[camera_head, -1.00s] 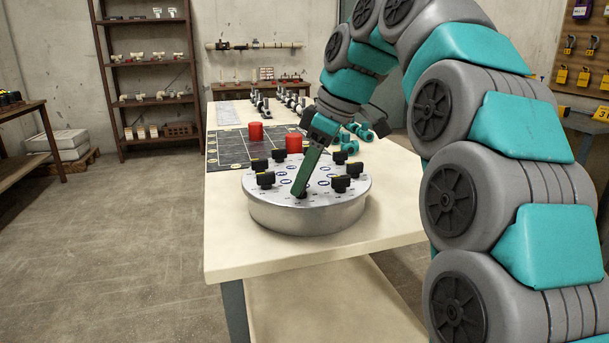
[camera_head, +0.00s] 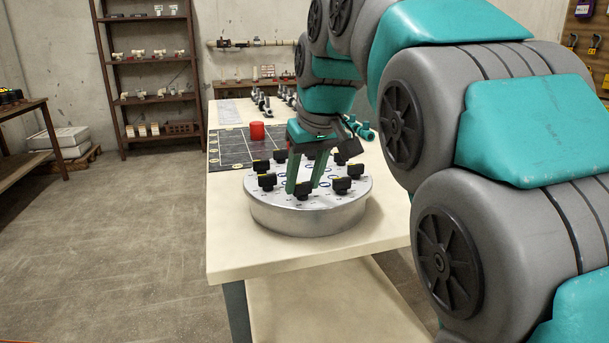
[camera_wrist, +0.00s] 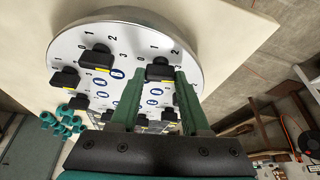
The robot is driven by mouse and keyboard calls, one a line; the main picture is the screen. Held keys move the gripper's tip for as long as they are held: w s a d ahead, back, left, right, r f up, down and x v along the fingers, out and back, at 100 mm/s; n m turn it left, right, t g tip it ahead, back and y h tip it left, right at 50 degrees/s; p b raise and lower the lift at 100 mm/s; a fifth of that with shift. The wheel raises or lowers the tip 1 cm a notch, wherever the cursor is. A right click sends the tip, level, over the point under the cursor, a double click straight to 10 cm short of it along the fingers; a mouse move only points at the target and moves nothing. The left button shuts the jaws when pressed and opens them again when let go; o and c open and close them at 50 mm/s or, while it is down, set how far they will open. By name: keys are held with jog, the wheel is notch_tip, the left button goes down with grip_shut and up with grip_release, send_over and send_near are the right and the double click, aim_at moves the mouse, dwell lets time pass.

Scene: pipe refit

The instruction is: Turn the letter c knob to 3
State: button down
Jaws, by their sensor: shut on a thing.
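A round silver dial plate (camera_head: 310,219) stands on the near end of the table, with several black knobs around its top. My gripper (camera_head: 303,187) points down, its green fingers either side of the front knob (camera_head: 303,191), shut on it. In the wrist view my gripper (camera_wrist: 158,74) has this knob (camera_wrist: 158,68) between its fingertips. Printed digits 0, 1, 2 and 3 lie around it on the plate (camera_wrist: 205,60). I cannot read a letter c at any knob, and the pointer's exact digit is unclear.
Other knobs stand close by, one to the left (camera_head: 267,181) and one to the right (camera_head: 341,185). A red cylinder (camera_head: 257,131) stands on a dark gridded mat (camera_head: 228,152) behind. The table's front left corner (camera_head: 225,262) is bare.

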jog(key=shift+m+h, duration=0.4)
jog(key=shift+m, duration=0.5)
jog(key=shift+c, duration=1.9)
grip_release()
jog(key=shift+r, duration=0.1)
jog(key=v, duration=0.7)
jog(key=shift+s+r, duration=0.2)
jog(key=shift+s, duration=0.05)
